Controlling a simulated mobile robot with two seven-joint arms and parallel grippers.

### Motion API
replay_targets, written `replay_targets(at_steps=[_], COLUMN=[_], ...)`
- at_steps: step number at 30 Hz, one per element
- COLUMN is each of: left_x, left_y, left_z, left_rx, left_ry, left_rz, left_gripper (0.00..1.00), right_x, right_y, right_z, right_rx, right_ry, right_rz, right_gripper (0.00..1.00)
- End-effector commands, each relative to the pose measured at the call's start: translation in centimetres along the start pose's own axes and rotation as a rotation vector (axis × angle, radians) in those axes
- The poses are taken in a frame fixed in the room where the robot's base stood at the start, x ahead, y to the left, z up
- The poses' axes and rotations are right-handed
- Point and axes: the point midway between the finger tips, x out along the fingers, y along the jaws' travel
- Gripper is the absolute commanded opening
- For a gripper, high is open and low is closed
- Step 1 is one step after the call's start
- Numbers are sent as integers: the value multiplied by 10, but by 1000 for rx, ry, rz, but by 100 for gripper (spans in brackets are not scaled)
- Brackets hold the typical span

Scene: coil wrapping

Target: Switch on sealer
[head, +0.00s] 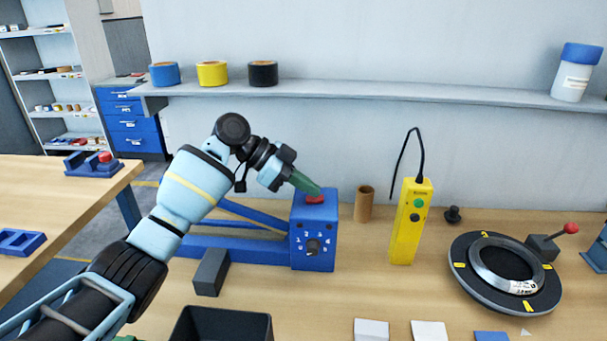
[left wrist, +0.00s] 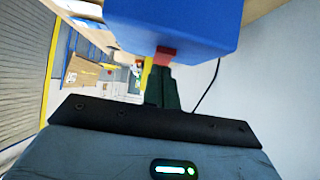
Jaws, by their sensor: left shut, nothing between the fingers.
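The sealer is a blue box (head: 314,240) with a numbered dial (head: 313,247) on its front and blue arms reaching left. A red button (head: 314,198) sits on its top. My left gripper (head: 316,191) is shut and empty, its green fingertips at the red button, seemingly touching it. The left wrist view shows the shut fingers (left wrist: 162,85) against the red button (left wrist: 165,54) under the blue box (left wrist: 190,22). Whether the button is pressed down cannot be told. My right gripper is not in view.
A brown tube (head: 363,204) and a yellow handheld device (head: 410,222) stand right of the sealer. A black ring fixture (head: 465,284) lies at the right. A dark bin (head: 222,325) and a grey block (head: 211,271) are in front. Tape rolls (head: 212,73) sit on the shelf.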

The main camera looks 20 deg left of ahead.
Motion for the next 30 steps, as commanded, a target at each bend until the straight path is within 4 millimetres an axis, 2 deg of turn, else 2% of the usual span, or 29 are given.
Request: replay_targets(at_steps=[19, 30], left_x=[8, 12], left_y=[0, 0], left_z=[3, -6], left_rx=[1, 2], left_ry=[-1, -1], left_rz=[0, 1], left_gripper=[0, 0], right_x=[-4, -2], right_y=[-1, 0], right_z=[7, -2], right_rx=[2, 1], right_ry=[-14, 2], right_rz=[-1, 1], right_gripper=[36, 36])
